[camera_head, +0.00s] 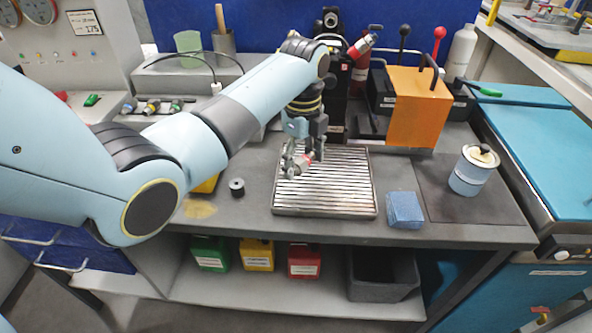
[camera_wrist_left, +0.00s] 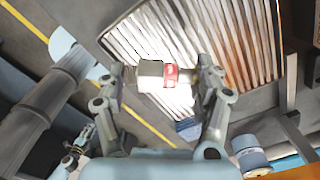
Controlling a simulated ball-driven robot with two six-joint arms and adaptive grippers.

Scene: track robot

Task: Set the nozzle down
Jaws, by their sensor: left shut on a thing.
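The nozzle (camera_head: 306,160) is a short metal piece with a red band. My left gripper (camera_head: 298,165) is shut on it, and it lies crosswise between the two fingers in the left wrist view (camera_wrist_left: 152,75). The gripper points down over the left part of a slatted metal tray (camera_head: 345,195) on the grey bench. I cannot tell whether the nozzle touches the slats. The fingers hide part of it in the head view. What looks like my right gripper (camera_wrist_left: 76,150) shows small at the lower left of the wrist view, too small to tell its state.
A blue sponge (camera_head: 404,209) and a tin (camera_head: 472,172) stand right of the tray. An orange box (camera_head: 417,108) is behind it. The right part of the tray is clear.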

